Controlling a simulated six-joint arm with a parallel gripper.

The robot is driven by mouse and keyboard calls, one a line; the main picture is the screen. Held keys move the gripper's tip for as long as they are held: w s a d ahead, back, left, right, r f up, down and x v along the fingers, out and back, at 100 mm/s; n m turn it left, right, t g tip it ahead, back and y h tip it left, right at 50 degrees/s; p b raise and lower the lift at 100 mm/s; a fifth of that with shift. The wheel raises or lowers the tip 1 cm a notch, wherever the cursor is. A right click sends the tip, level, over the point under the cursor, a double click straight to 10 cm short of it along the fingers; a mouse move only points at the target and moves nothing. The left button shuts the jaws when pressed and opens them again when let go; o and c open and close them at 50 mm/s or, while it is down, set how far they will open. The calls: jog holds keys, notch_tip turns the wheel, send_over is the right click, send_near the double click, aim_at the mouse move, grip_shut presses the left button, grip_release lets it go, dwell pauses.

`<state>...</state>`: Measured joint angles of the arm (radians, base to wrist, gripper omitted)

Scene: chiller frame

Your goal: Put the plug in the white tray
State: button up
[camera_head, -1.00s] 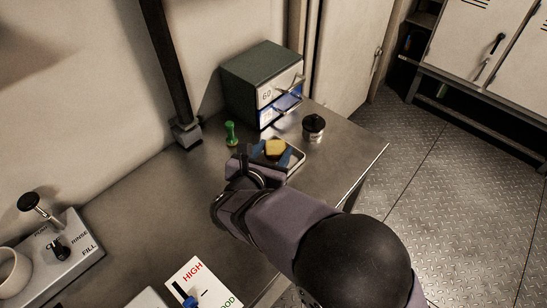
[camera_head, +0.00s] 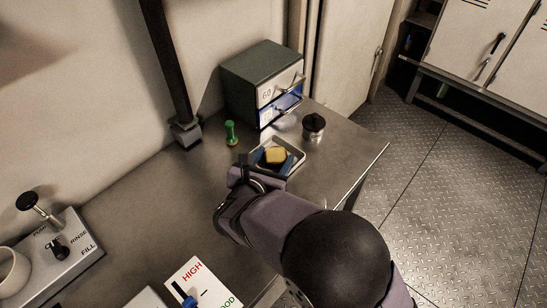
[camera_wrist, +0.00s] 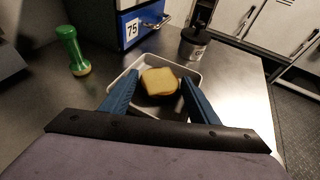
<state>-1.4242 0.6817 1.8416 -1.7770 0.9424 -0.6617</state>
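The white tray (camera_head: 296,166) lies on the steel counter; it also shows in the wrist view (camera_wrist: 196,70). A yellow block (camera_head: 276,155) with a brownish edge is inside the tray's outline; it also shows in the wrist view (camera_wrist: 160,81). I cannot tell whether it is the plug; nothing else shows clearly as one. My gripper (camera_wrist: 160,80) points into the tray with its blue fingers either side of the block. The fingers look apart, with narrow gaps beside the block. Whether the block rests on the tray floor is hard to see. My gripper partly hides the tray's near side.
A green knobbed object (camera_head: 231,133) stands left of the tray. A dark lidded canister (camera_head: 313,127) stands behind it to the right. A drawer cabinet (camera_head: 262,83) with a blue drawer (camera_head: 281,107) stands behind. A control panel (camera_head: 58,252) is far left. The counter's right edge is near.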

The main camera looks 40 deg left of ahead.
jog(key=shift+r, duration=0.2)
jog(key=shift+s+r, duration=0.1)
jog(key=shift+s, duration=0.1)
jog(key=v, duration=1.1)
jog(key=shift+s+d+r, duration=0.15)
jog(key=shift+s+r, duration=0.05)
jog(key=shift+s, duration=0.05)
